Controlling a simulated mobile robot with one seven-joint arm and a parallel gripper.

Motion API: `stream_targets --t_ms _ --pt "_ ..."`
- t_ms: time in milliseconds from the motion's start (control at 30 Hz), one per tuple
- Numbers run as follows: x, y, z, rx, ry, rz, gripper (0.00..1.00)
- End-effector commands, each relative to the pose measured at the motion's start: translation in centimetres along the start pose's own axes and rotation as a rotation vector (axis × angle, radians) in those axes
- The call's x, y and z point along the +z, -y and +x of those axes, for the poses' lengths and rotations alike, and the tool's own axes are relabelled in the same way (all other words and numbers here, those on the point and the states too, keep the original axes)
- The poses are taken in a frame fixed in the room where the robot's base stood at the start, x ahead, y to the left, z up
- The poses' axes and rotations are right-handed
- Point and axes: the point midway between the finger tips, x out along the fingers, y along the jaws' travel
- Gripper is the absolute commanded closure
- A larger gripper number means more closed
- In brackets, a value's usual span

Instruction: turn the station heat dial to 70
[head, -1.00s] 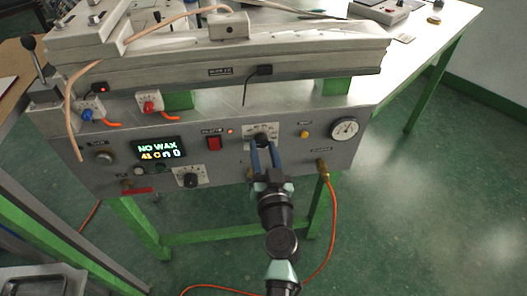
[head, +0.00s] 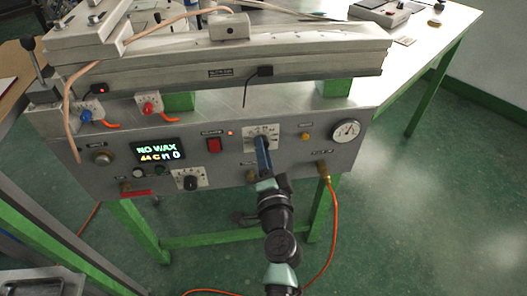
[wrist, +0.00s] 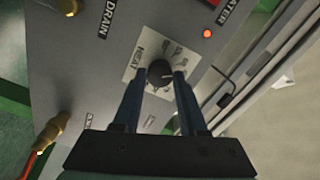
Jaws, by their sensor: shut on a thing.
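My gripper (wrist: 160,76) is shut on the knob, one finger on each side. The scale figures are too blurred to read. The station display (head: 160,149) reads NO WAX, with a figure that looks like 44 C below.
A red switch (head: 214,145) and a second black dial (head: 191,182) are left of my gripper. A pressure gauge (head: 346,130) is to the right. A brass fitting with an orange hose (head: 323,169) sits low right. Open green floor lies right of the station.

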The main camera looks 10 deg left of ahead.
Motion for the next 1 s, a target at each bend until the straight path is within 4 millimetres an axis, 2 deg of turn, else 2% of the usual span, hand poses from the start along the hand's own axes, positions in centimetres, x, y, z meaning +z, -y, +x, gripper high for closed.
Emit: stream_targets --t_ms 600,1000 --pt "-0.01 0.0 -0.04 0.003 0.0 0.57 1.0" --pt "0.04 0.0 -0.04 0.003 0.001 0.788 1.0"
